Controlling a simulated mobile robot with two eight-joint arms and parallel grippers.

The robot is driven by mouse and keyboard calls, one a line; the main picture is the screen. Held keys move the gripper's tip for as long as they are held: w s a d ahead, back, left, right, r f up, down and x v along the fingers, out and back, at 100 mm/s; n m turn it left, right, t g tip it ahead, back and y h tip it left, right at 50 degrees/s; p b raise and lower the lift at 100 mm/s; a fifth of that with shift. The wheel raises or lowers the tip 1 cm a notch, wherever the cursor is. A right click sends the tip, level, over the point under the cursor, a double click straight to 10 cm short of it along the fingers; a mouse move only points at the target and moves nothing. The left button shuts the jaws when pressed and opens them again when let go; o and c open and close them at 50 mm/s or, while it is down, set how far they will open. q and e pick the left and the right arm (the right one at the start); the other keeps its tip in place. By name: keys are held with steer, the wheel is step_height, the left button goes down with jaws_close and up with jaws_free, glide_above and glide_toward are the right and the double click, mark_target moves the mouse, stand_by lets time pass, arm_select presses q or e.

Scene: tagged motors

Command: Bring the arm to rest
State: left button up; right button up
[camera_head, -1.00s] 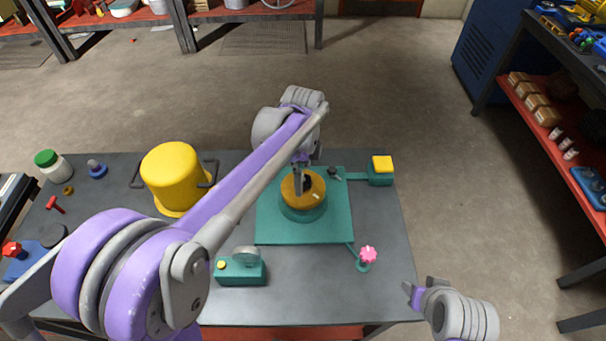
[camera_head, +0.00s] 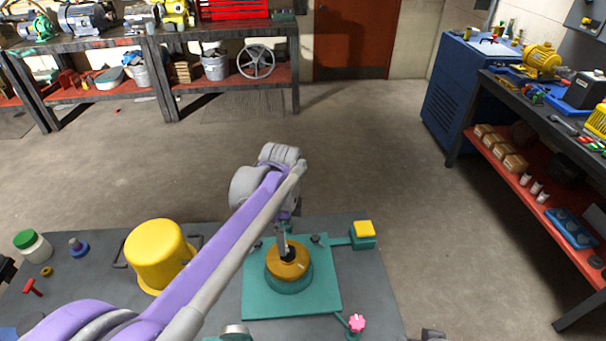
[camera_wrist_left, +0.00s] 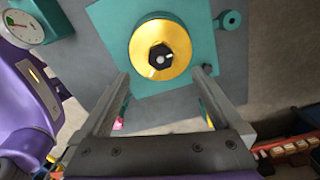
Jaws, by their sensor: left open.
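My left arm (camera_head: 228,242) reaches from the lower left across the bench. Its gripper (camera_head: 282,238) points down above a brass-yellow disc (camera_head: 288,265) on a round teal base and square teal plate (camera_head: 255,305). In the left wrist view the open jaws (camera_wrist_left: 160,78) have nothing between them. The yellow disc (camera_wrist_left: 176,40) with a dark hex nut (camera_wrist_left: 159,58) lies beyond the fingertips, apart from them. Only a sliver of my right gripper (camera_head: 432,335) shows at the bottom edge of the head view.
A green-lidded jar (camera_head: 32,246) is at the far left. A yellow-topped block (camera_head: 364,232) and pink knob (camera_head: 356,323) flank the plate. A gauge (camera_wrist_left: 22,28) shows in the wrist view. Open floor lies behind.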

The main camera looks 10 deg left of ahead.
arm_select(q)
steer(key=s+a+f+n+t, duration=0.2)
steer(key=s+n+t, duration=0.1)
steer(key=s+n, duration=0.6)
steer(key=s+a+f+n+t, duration=0.2)
steer(key=s+n, duration=0.6)
steer(key=s, duration=0.2)
steer(key=shift+s+a+f+n+t, duration=0.15)
steer(key=shift+s+a+n+t, duration=0.15)
steer(key=shift+n+t, duration=0.1)
